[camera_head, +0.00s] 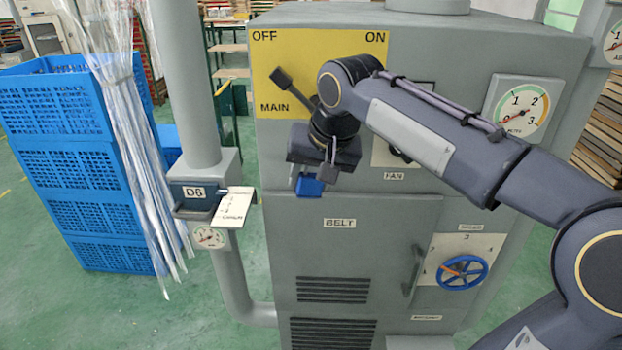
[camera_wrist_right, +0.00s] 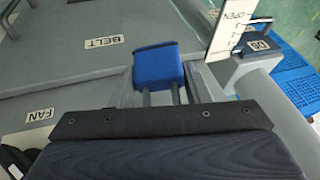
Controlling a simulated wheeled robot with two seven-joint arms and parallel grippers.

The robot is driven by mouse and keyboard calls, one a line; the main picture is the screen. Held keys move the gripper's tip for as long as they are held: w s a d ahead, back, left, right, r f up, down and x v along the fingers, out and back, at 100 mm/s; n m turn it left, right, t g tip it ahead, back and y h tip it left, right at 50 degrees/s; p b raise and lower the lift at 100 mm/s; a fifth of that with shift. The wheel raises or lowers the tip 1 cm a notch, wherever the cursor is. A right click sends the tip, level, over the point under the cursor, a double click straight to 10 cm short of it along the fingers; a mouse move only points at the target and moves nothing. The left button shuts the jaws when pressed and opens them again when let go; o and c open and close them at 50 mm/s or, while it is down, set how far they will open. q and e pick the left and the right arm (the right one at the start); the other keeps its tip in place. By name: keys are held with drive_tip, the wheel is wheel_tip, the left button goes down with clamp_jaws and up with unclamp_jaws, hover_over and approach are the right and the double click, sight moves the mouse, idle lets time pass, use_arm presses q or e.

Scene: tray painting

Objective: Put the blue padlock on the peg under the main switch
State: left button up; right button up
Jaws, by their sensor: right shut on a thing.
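My right gripper (camera_head: 313,171) is at the front of the grey cabinet, below the yellow main switch panel (camera_head: 267,82). It points down and is shut on the blue padlock (camera_head: 309,187), whose body hangs below the fingers. In the right wrist view the blue padlock (camera_wrist_right: 158,66) shows beyond the gripper housing, with its grey shackle legs running back toward the gripper. The main switch's dark lever (camera_head: 292,91) slants to the upper left, toward OFF. The peg is not visible; my gripper and wrist cover the area under the switch. My left gripper is not in view.
A grey pipe with a D6 box (camera_head: 196,192) and a white tag (camera_head: 233,206) stands left of the cabinet. The BELT door (camera_head: 350,250), its handle and a blue handwheel (camera_head: 462,272) are below. Blue crates (camera_head: 75,165) stand farther left.

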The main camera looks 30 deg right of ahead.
sight(312, 169)
drive_tip(key=shift+w+d, duration=0.35)
drive_tip(key=shift+w, duration=0.2)
drive_tip(key=shift+w+d, duration=0.35)
drive_tip(key=shift+w, duration=0.2)
drive_tip(key=shift+w+d+f+p, duration=0.35)
drive_tip(key=shift+w+f, duration=0.1)
drive_tip(key=shift+w, duration=0.1)
drive_tip(key=o, duration=1.1)
drive_tip(key=v, duration=0.7)
drive_tip(key=shift+s+r, duration=0.15)
drive_tip(key=shift+r, duration=0.25)
drive_tip(key=s+a+f+n+y, duration=0.1)
drive_tip(key=s+a+f, duration=0.1)
drive_tip(key=s+f, duration=0.5)
drive_tip(key=s+a+f+n+y, duration=0.1)
drive_tip(key=s+a+f, duration=0.2)
drive_tip(key=s+f, duration=0.4)
drive_tip(key=s+a+f+n+y, duration=0.1)
drive_tip(key=s+a+f+n, duration=0.1)
drive_tip(key=s+f, duration=0.5)
drive_tip(key=shift+a+f+t, duration=0.3)
drive_tip(key=shift+a+f, duration=0.15)
drive_tip(key=shift+f, duration=0.25)
